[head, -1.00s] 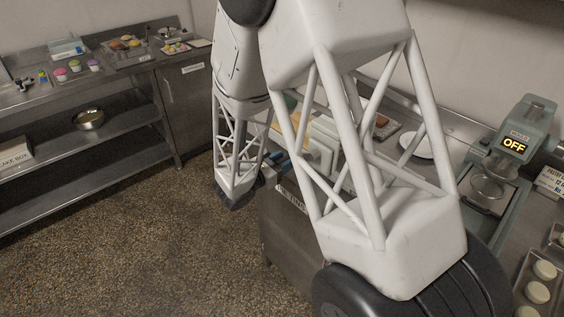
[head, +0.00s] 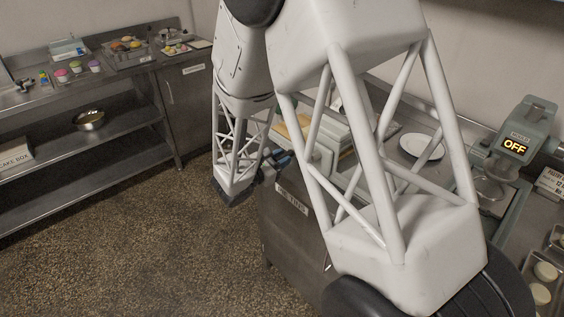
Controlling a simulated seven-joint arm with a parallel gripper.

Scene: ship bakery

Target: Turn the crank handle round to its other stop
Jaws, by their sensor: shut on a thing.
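My gripper (head: 282,158) shows only as a small dark and blue patch beyond my wrist, at the left side of a pale grey-green machine (head: 322,152). It is shut on what looks like the crank handle there. The fingertips and the handle are too small and too covered to make out clearly. My white lattice arm links cover much of the machine, so the crank's angle and its stops cannot be seen.
The machine stands on a steel counter with a labelled front (head: 291,200). A white plate (head: 421,146) lies to its right, then a grey device reading OFF (head: 514,146) and trays of pale rounds (head: 544,272). A steel shelf unit (head: 95,168) stands at left across open floor.

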